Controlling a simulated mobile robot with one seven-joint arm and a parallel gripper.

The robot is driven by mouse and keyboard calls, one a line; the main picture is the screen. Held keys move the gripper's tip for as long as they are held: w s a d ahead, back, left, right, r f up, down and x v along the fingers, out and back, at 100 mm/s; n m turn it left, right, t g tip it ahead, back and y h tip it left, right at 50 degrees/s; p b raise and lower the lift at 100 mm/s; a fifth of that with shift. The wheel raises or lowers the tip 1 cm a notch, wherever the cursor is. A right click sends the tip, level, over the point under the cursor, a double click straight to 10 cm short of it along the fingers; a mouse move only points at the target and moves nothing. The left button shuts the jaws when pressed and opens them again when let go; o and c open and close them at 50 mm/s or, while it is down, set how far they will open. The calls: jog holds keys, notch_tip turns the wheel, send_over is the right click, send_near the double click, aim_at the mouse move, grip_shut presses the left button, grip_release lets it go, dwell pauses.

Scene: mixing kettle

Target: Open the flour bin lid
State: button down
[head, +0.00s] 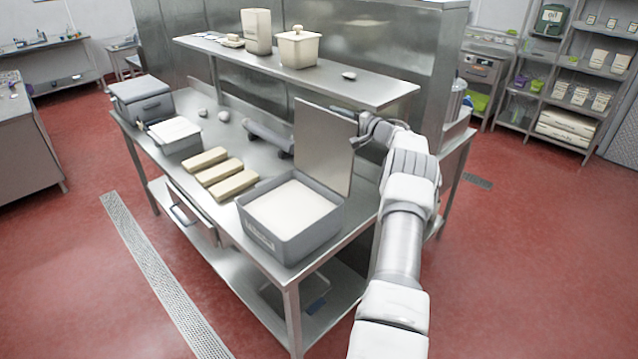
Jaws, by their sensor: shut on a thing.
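The flour bin (270,235) is a grey rectangular box on the front right part of the steel table, filled with white flour (290,207). Its flat grey lid (322,150) stands upright at the back edge of the bin, so the top of the bin is uncovered. My gripper (358,125) is at the upper right edge of the lid and is shut on it. The fingertips are small and partly hidden by the lid and my wrist.
Three beige blocks (220,174) lie left of the bin. A grey roller-like object (268,138) lies behind them. A raised shelf (340,85) with white containers (299,47) runs behind the lid. A white-topped container (176,134) and a grey box (142,99) stand at the table's far left.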

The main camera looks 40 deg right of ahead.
jog(key=c, duration=0.9)
grip_release()
jog(key=shift+d+f, duration=0.2)
jog(key=shift+f, duration=0.1)
jog(key=shift+o, duration=0.7)
jog(key=shift+a+r, duration=0.1)
jog(key=shift+r, duration=0.05)
jog(key=s, duration=0.7)
jog(key=shift+d, duration=0.45)
